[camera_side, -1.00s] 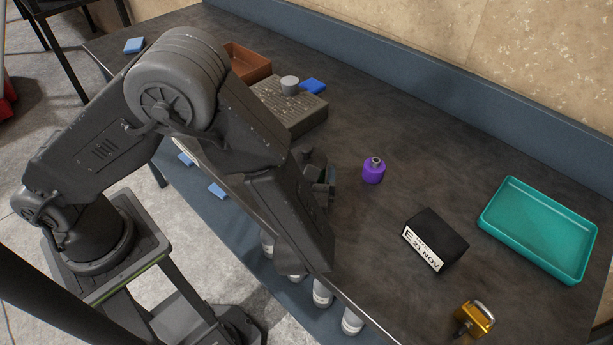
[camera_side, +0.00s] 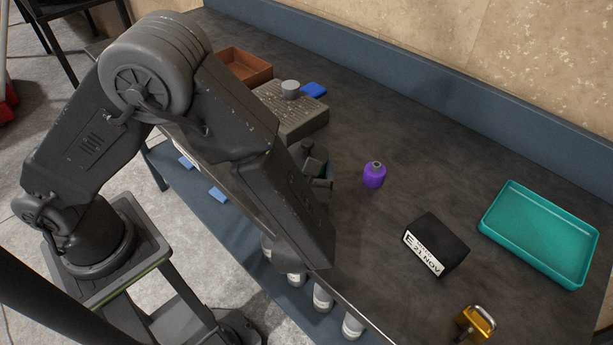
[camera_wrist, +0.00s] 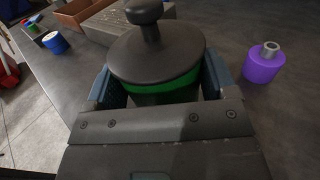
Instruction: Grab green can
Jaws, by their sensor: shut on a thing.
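The green can (camera_wrist: 165,90) shows in the wrist view as a green band under a wide dark grey lid with a round knob. It stands between the two fingers of my gripper (camera_wrist: 160,95), which are shut on its sides. The lower part of the can is hidden by my gripper body. In the side view my gripper (camera_side: 318,172) is beside the near table edge, and my arm hides most of the can. Only the dark lid and knob (camera_side: 308,148) show there.
A purple bottle (camera_side: 374,174) stands close to the right of the can. A black labelled box (camera_side: 436,243), a teal tray (camera_side: 540,232) and a yellow padlock-like item (camera_side: 475,323) lie farther right. A grey perforated block (camera_side: 290,112) and a brown box (camera_side: 245,66) are behind.

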